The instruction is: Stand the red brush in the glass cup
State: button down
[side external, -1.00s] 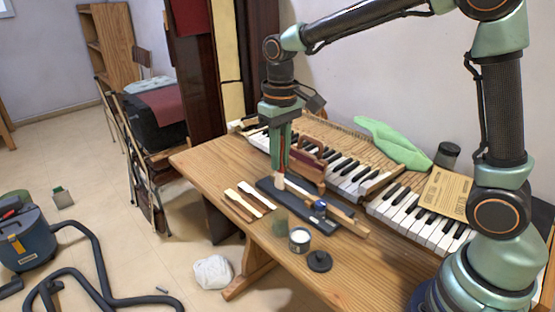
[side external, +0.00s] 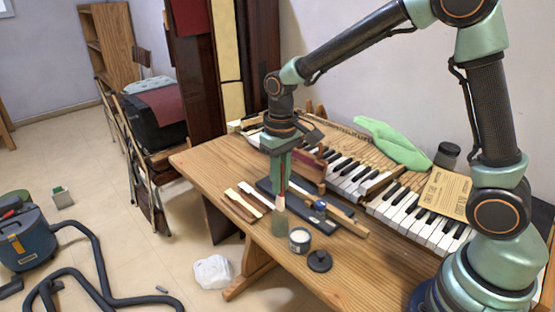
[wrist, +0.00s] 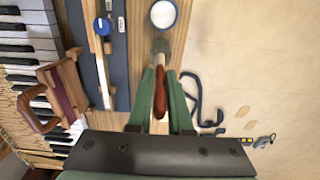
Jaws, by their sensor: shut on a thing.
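My gripper (side external: 280,184) is shut on the red brush and points down over the table's front part. The brush (wrist: 160,92) shows in the wrist view as a red handle between the two green fingers. In the side view its pale lower end hangs below the fingertips. The glass cup (side external: 279,225) stands upright on the table, directly below the brush in the side view. It also shows in the wrist view (wrist: 161,46), just beyond the fingertips. I cannot tell whether the brush's end is at the rim or just above it.
A white-topped jar (side external: 299,240) stands close beside the cup, with a black round lid (side external: 319,261) nearby. A dark tray (side external: 290,195), pale key sticks (side external: 250,196) and a wooden-handled tool (side external: 312,165) lie behind. Piano keys (side external: 350,175) run along the back.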

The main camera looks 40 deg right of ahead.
aim_at(280, 209)
jog(key=shift+f, duration=2.55)
jog(key=c, duration=0.8)
grip_release()
jog(key=shift+o, duration=0.2)
notch_tip(280, 209, up, 12)
jog(key=shift+f, duration=0.1)
jog(key=shift+r, duration=0.2)
